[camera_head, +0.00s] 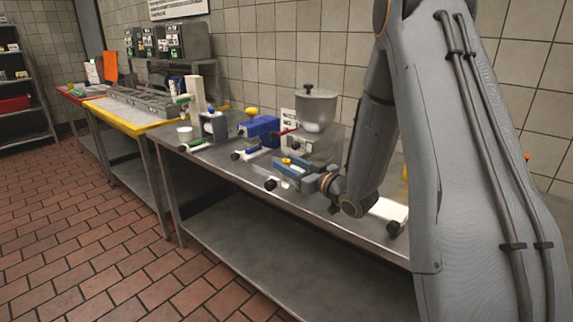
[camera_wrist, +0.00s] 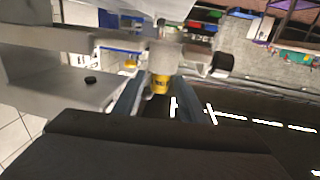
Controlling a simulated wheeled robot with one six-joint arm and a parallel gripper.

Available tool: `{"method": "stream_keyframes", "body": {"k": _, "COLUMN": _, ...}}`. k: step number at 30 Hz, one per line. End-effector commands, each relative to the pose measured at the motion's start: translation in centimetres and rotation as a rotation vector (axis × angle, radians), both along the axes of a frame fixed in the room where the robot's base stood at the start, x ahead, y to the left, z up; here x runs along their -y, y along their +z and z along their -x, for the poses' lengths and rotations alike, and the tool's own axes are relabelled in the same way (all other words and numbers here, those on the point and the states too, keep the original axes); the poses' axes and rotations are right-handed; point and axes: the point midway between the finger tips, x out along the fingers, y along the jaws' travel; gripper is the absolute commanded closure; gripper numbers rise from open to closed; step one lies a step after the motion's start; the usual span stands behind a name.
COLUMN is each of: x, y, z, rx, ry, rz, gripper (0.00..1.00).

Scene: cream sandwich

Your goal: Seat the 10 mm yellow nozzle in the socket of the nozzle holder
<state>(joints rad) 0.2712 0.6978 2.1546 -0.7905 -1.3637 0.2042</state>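A yellow nozzle (camera_wrist: 160,84) with dark marks shows in the wrist view, just below a pale round part (camera_wrist: 163,56). I cannot tell whether it is fixed to that part. My gripper (camera_wrist: 163,95) has its two blue-grey fingers spread, one on each side of the nozzle, with gaps seeming to show beside it. In the head view my gripper (camera_head: 287,172) is at the bench's front side, below the steel hopper. A small yellow spot (camera_head: 287,161) shows at its fingers. I cannot make out the nozzle holder or its socket for certain.
The steel hopper (camera_head: 316,108) stands on its machine behind my gripper. A blue machine (camera_head: 262,128) and a grey-green device (camera_head: 214,125) stand left on the steel bench (camera_head: 222,152). The brick floor in front is clear.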

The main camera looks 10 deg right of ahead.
Motion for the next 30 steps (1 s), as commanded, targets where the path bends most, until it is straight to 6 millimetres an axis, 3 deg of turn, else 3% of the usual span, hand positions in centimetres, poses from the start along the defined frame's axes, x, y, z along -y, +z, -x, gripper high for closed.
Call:
{"method": "stream_keyframes", "body": {"k": 16, "x": 4.8, "y": 0.0, "z": 8.6, "rx": 0.0, "ry": -0.004, "rz": -0.001, "gripper": 0.62}}
{"method": "stream_keyframes", "body": {"k": 21, "x": 5.4, "y": 0.0, "z": 9.7, "rx": 0.0, "ry": -0.002, "rz": 0.0, "gripper": 0.62}}
{"method": "stream_keyframes", "body": {"k": 30, "x": 5.4, "y": 0.0, "z": 9.9, "rx": 0.001, "ry": -0.001, "rz": 0.0, "gripper": 0.62}}
